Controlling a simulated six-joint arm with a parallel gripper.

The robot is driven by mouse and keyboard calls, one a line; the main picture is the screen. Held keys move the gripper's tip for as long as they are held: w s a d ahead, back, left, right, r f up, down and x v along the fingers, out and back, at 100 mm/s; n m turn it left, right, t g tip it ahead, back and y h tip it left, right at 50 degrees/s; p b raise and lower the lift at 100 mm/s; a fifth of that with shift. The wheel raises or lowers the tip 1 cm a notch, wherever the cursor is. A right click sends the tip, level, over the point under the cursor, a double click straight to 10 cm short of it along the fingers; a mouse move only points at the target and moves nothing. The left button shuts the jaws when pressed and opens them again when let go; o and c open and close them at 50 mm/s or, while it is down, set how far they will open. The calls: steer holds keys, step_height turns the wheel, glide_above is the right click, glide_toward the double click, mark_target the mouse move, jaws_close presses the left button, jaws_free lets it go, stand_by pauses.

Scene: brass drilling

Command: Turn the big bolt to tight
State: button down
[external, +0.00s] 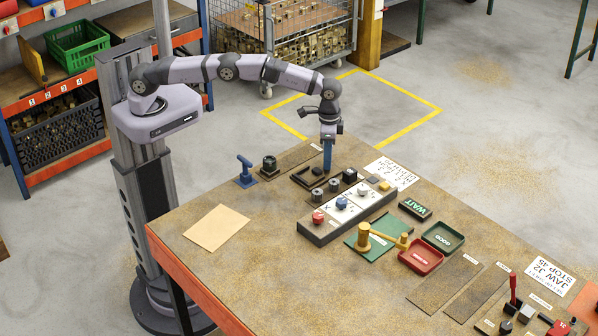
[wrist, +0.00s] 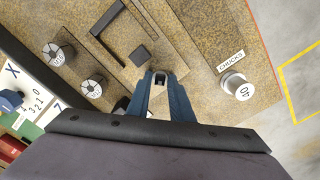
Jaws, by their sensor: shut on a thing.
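My gripper (external: 327,160) points straight down over the back part of the bench, with its blue fingers close together. In the wrist view its fingertips (wrist: 160,80) are shut on a small dark piece (wrist: 160,77), mostly hidden between them. I cannot make out which thing here is the big bolt, or whether the held piece is part of it. A dark square block (wrist: 139,55) lies just beyond the fingertips, apart from them, beside a black angled rail (wrist: 97,33).
Metal chucks marked with numbers (wrist: 58,56) (wrist: 93,88) stand left of the fingers, and another marked 40 (wrist: 236,88) stands right. A white X/Z panel (external: 343,213), green mat (external: 375,249) and red tray (external: 421,257) lie nearer the front. The bench's left front is mostly clear around a tan sheet (external: 216,228).

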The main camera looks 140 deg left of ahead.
steer(key=c, duration=1.6)
jaws_free()
steer(key=shift+o, duration=0.2)
steer(key=shift+r+b, duration=0.6)
steer(key=shift+r, duration=3.1)
